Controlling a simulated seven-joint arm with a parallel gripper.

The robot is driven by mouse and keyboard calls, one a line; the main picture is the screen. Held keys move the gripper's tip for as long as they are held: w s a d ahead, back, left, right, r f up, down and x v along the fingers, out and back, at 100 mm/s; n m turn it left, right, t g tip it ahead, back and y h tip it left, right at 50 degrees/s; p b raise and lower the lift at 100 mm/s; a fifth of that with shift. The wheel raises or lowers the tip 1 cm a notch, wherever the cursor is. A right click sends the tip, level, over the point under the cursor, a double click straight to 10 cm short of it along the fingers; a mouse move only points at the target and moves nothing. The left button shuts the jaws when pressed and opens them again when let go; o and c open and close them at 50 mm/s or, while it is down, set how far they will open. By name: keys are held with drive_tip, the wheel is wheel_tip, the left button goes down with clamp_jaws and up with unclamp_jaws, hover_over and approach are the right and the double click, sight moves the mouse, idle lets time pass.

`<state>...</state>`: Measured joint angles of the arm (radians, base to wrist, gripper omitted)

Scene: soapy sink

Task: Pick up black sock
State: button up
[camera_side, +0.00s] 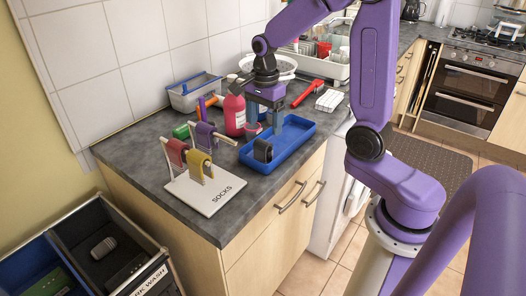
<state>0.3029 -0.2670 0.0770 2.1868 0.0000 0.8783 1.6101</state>
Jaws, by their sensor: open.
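A dark, rounded cloth-like piece (262,150), which looks like the black sock, is at the left end of the blue tray (300,141). I cannot tell whether it lies inside the tray or over its rim. My gripper (265,126) points down just above and behind it, with its blue-grey fingers apart. I see nothing held between them, and the gripper looks clear of the sock. Another dark grey piece (103,247) lies in the bin at the lower left.
A white rack marked SOCKS (211,194) holds red (177,152), yellow (201,166) and purple (205,137) socks on pegs. A pink-red bottle (234,115) stands close left of my gripper. A grey caddy (194,94) is behind. The counter's front left is clear.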

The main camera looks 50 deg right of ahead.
sight(263, 141)
drive_tip(key=shift+w+a+f, duration=0.1)
drive_tip(key=shift+f, duration=1.4)
drive_tip(key=shift+w+a+f, duration=0.1)
drive_tip(key=shift+f, duration=1.35)
drive_tip(key=c, duration=1.1)
